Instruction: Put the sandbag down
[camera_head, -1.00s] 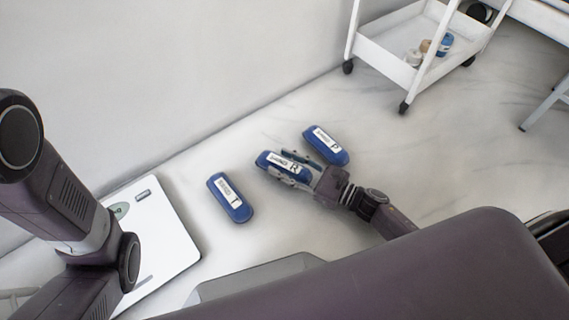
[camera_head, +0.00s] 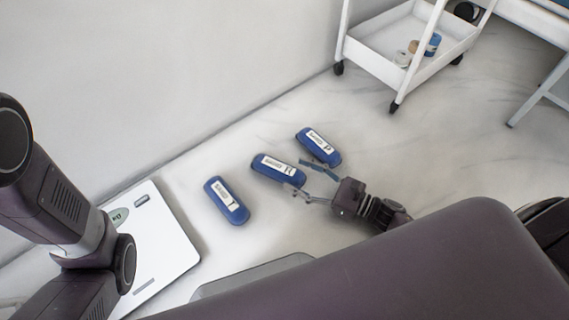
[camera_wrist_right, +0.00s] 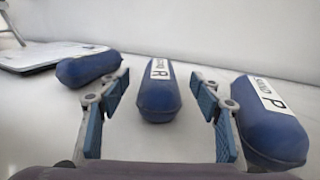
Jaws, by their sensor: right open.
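Three blue sandbags with white labels lie on the pale floor in the head view. The middle sandbag (camera_head: 267,169) lies just beyond my right gripper (camera_head: 312,181), which is open and empty. In the right wrist view this sandbag, with an R on its label (camera_wrist_right: 159,98), shows between and beyond the spread fingers (camera_wrist_right: 157,112). Another sandbag (camera_head: 312,137) lies at the upper right, its label reading P in the wrist view (camera_wrist_right: 275,135). The third sandbag (camera_head: 221,212) lies at the lower left and also shows in the wrist view (camera_wrist_right: 78,71). My left gripper is out of view.
A white scale-like platform (camera_head: 177,234) lies on the floor at the left. A white wheeled trolley (camera_head: 377,58) with several small rolls stands at the top right. A wall runs behind the sandbags. Floor between sandbags and trolley is clear.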

